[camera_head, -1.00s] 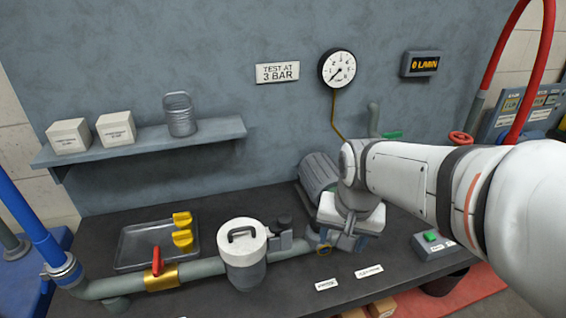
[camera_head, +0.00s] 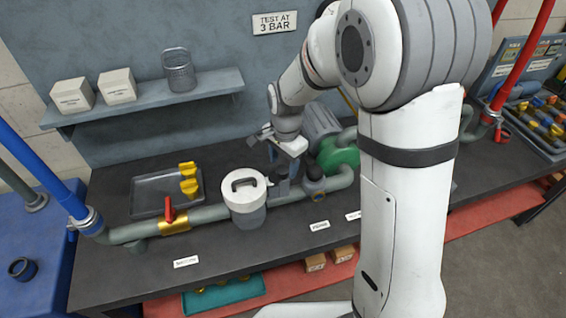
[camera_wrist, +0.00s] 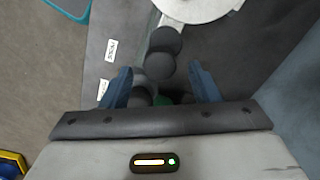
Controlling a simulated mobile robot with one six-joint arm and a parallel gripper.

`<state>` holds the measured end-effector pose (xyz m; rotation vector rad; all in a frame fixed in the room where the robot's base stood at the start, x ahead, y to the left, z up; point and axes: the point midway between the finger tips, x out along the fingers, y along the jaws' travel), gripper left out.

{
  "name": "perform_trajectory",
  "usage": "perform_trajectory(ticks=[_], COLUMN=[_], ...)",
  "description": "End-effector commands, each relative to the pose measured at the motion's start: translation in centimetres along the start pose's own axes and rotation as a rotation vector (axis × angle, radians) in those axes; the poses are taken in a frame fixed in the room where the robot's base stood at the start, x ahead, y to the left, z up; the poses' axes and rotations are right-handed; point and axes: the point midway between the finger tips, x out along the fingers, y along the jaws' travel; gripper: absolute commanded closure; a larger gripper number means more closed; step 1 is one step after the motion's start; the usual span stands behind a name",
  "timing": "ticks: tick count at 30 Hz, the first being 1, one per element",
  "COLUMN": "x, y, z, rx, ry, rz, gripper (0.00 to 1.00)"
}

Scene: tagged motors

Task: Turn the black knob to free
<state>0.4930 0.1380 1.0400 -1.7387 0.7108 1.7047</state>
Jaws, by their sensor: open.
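A dark round knob (camera_head: 314,171) stands on the grey pipe, right of the white-lidded canister (camera_head: 245,206). My gripper (camera_head: 281,165) is low over the pipe between the canister and this knob, and partly hides the fittings there. In the wrist view my gripper (camera_wrist: 162,84) is open, its two blue fingers well apart. Several dark rounded parts show there: two upper ones (camera_wrist: 164,40) lie beyond the fingertips, and others (camera_wrist: 142,95) lie between the fingers. I cannot tell which is the black knob, nor read any setting. Nothing is visibly gripped.
The red-handled valve (camera_head: 169,210) and a tray (camera_head: 150,195) with yellow handles are at left. A green-ended motor (camera_head: 338,155) stands close right of my gripper. A shelf (camera_head: 150,105) is above. My arm hides the right middle of the bench.

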Motion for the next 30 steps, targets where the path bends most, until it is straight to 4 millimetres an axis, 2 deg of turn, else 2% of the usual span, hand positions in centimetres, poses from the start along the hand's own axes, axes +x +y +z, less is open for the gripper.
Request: perform_trajectory(ticks=[6,14,30], x=[1.6,1.7,1.7], y=[0.0,0.0,0.0], z=[0.0,0.1,0.1], rx=[-0.001,-0.002,-0.003], ry=[0.000,0.000,0.000], rz=[0.000,-0.001,-0.001], gripper=[0.44,0.45,0.89])
